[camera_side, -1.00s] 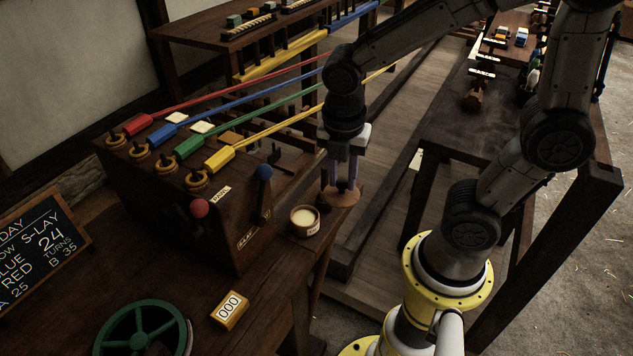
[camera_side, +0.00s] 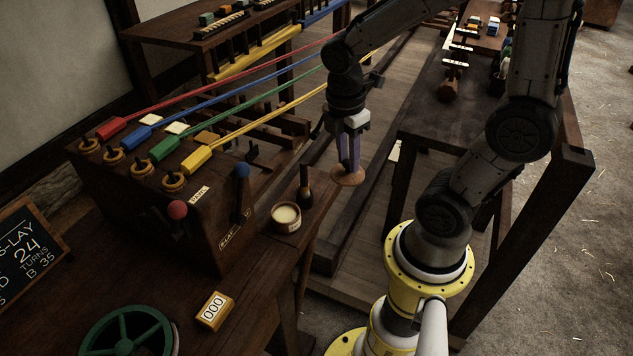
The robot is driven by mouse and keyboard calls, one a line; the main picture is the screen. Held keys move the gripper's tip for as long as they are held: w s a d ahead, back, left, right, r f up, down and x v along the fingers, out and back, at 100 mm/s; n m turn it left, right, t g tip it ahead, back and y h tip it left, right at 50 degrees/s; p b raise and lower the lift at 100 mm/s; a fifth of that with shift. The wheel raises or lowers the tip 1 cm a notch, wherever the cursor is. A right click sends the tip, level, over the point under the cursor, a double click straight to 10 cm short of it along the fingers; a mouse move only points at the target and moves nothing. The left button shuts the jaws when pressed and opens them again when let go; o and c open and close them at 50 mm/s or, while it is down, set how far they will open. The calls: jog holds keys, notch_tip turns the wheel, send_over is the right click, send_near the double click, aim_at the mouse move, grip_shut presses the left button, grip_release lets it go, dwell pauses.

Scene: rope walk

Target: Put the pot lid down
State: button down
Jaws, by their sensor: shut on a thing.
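The pot lid (camera_side: 348,180), a round brown wooden disc, is at the tips of my gripper (camera_side: 348,168). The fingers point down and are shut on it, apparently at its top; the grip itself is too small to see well. The lid lies over the right edge of the dark bench, and I cannot tell whether it touches the wood. The small open pot (camera_side: 286,217) with pale contents stands on the bench to the left and nearer, apart from the lid.
A dark bottle-shaped thing (camera_side: 305,190) stands between pot and lid. A yellow counter (camera_side: 215,311) and green wheel (camera_side: 128,334) are in front.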

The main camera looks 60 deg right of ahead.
jog(key=shift+s+d+f+m, duration=0.25)
jog(key=shift+d+m, duration=0.1)
jog(key=shift+d, duration=0.3)
jog(key=shift+s+d+f+m, duration=0.2)
jog(key=shift+d+m, duration=0.15)
jog(key=shift+d, duration=0.25)
jog(key=shift+w+d+f, duration=0.2)
jog(key=shift+w, duration=0.1)
jog(key=w+d+f, duration=0.1)
jog(key=w+f, duration=0.2)
jog(key=w+d+f, duration=0.2)
jog(key=w+f, duration=0.1)
jog(key=w, duration=0.1)
jog(key=w+d+f, duration=0.2)
jog(key=w, duration=0.2)
jog(key=shift+w+d+f, duration=0.15)
jog(key=shift+d+f, duration=0.1)
jog(key=shift+f, duration=0.15)
jog(key=shift+w+d+f, duration=0.15)
jog(key=shift+w+f, duration=0.1)
jog(key=shift+f, duration=1.65)
jog(key=shift+f, duration=0.1)
jog(key=c, duration=0.7)
grip_release()
jog(key=shift+o, duration=0.2)
